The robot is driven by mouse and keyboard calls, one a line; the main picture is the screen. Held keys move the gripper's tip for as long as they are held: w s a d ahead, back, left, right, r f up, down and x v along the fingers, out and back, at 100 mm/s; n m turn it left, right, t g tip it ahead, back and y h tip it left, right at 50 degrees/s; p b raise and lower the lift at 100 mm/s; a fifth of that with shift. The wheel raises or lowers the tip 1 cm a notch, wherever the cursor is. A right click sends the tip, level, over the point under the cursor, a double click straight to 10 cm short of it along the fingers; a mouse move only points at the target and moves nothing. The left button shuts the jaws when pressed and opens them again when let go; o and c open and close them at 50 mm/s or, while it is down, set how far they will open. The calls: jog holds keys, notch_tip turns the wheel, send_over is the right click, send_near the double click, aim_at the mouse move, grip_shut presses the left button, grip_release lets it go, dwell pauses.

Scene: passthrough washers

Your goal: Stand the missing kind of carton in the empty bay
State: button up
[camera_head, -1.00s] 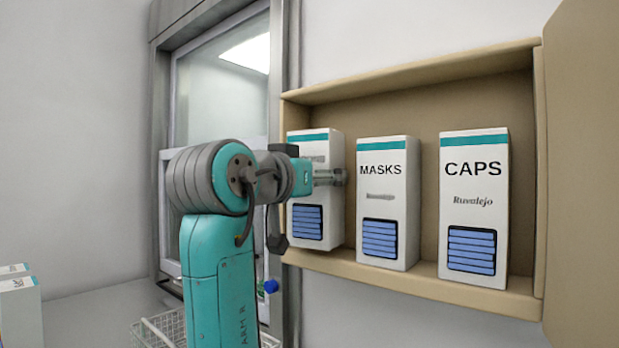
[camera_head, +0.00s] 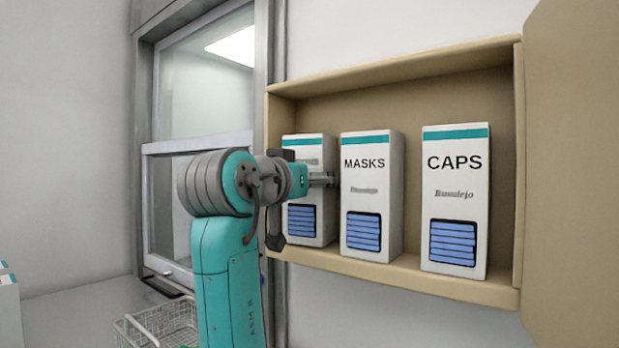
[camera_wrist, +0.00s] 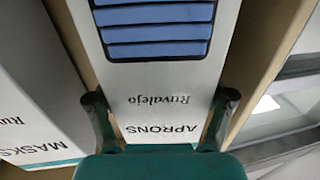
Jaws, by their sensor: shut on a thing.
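A white carton with a teal top band and a blue panel (camera_head: 302,220) is upright at the left end of the open cabinet (camera_head: 390,72). The wrist view shows its label, APRONS (camera_wrist: 160,80). My gripper (camera_wrist: 162,100) is shut on this carton, with one finger on each side. In the head view my gripper (camera_head: 322,180) covers part of its front. The MASKS carton (camera_head: 368,195) stands close to its right, and the CAPS carton (camera_head: 455,195) stands further right. I cannot tell whether the APRONS carton's base touches the shelf.
The cabinet's door (camera_head: 572,180) is open on the right. A framed window (camera_head: 205,140) is left of the cabinet. A wire basket (camera_head: 160,325) and part of another white carton (camera_head: 9,315) are at the lower left.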

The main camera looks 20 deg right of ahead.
jog(key=o, duration=1.2)
jog(key=shift+o, duration=0.2)
jog(key=v, duration=1.2)
